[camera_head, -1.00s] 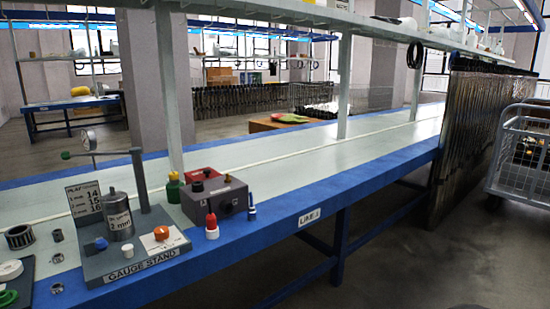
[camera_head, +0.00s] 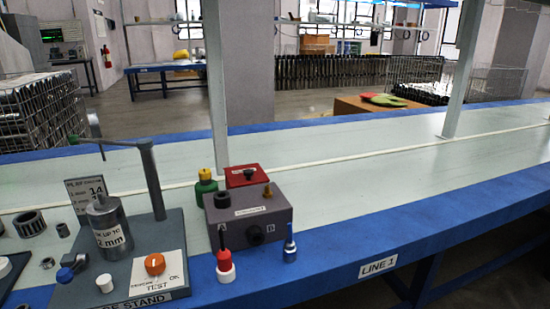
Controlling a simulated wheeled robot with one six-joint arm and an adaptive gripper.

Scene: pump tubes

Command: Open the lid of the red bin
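No red bin with a lid can be made out in this view. A small flat red piece (camera_head: 244,176) with a black knob lies on the work table, behind a grey box (camera_head: 249,214) with ports marked A and B. I cannot tell what that red piece is. My gripper is not in view.
The long blue-edged table (camera_head: 415,207) crosses the view; its right part is clear. A gauge stand (camera_head: 178,222) stands at lower left. Wire crates (camera_head: 40,117) stand behind at left.

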